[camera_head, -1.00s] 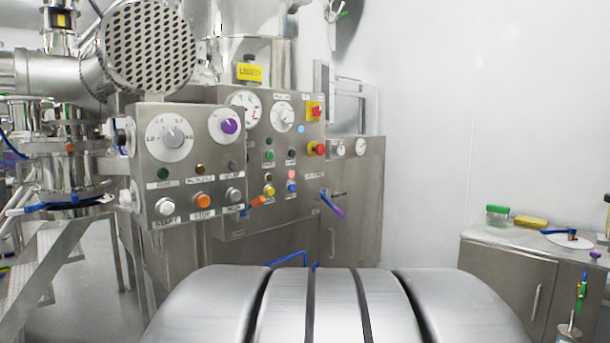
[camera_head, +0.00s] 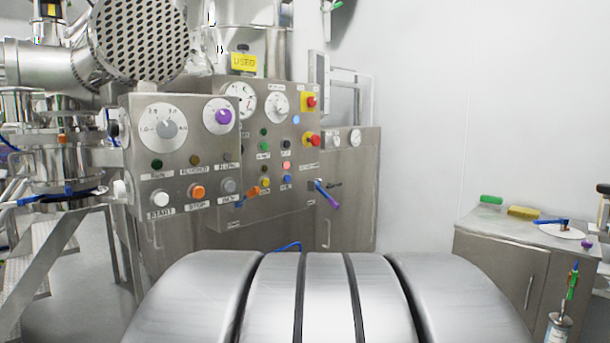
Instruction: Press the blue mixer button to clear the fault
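The rear steel control panel (camera_head: 264,195) stands left of centre. Low on its right side is a small round blue button (camera_head: 287,180), just below a lit pinkish-red one (camera_head: 286,166) and right of a yellow one (camera_head: 265,183). The labels are too small to read, so I cannot tell for certain which blue one is the mixer button. My gripper is not in view, and nothing touches the panel.
A nearer panel (camera_head: 180,178) with dials and buttons juts out at the left. A blue-purple handle (camera_head: 327,195) sticks out from the steel cabinet (camera_head: 349,185) beside the buttons. A low cabinet (camera_head: 500,275) with small items stands at right. Floor shows at the left.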

